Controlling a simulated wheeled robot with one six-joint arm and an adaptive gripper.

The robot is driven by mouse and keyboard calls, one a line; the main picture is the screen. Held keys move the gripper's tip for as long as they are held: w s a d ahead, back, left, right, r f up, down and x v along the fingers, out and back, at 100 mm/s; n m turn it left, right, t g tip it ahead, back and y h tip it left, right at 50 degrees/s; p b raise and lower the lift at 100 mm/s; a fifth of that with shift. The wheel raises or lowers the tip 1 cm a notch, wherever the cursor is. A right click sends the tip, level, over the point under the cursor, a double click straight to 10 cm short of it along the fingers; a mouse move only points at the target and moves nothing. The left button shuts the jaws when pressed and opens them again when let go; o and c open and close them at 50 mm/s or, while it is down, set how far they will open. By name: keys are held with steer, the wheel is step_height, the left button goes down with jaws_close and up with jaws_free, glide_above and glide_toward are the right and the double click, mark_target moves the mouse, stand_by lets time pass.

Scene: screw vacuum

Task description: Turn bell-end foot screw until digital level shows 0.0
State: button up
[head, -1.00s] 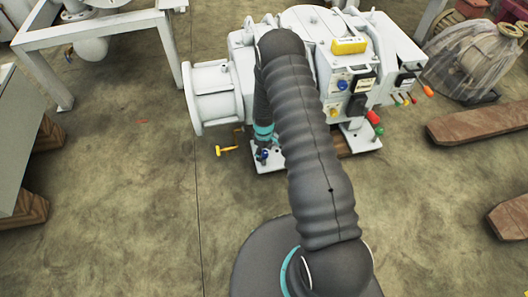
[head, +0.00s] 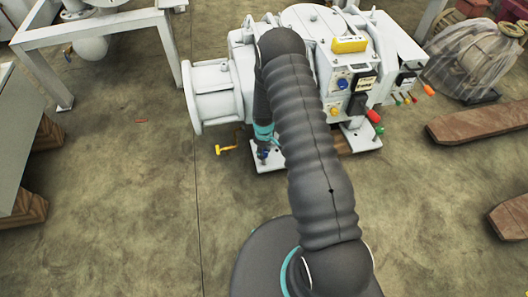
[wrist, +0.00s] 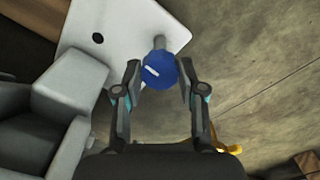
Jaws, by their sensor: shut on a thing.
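The foot screw has a round blue head with a white mark (wrist: 158,70). It stands at a white foot plate (wrist: 105,30) of the pump, and the plate also shows at the pump's lower left in the head view (head: 268,168). My gripper (wrist: 160,72) has one finger on each side of the blue head and is shut on it. In the head view my gripper (head: 263,153) is small and partly hidden by my arm. The yellow digital level (head: 349,45) lies on top of the white pump (head: 300,20). Its reading is too small to read.
A yellow-handled tool (head: 226,150) lies on the floor left of the foot plate. The pump's round flange (head: 212,95) is close to my forearm. Wooden beams (head: 475,120) lie at the right. The floor at the left front is clear.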

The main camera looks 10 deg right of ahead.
steer(key=m+b, duration=0.2)
steer(key=m, duration=0.1)
steer(key=shift+f, duration=0.15)
steer(key=m+b, duration=0.2)
steer(key=m, duration=0.1)
steer(key=shift+m, duration=0.4)
steer(key=m+b, duration=0.2)
steer(key=m, duration=0.1)
steer(key=shift+m, duration=0.3)
steer(key=shift+m+b, duration=0.55)
steer(key=shift+m, duration=0.95)
steer(key=o, duration=1.1)
steer(key=shift+o, duration=0.2)
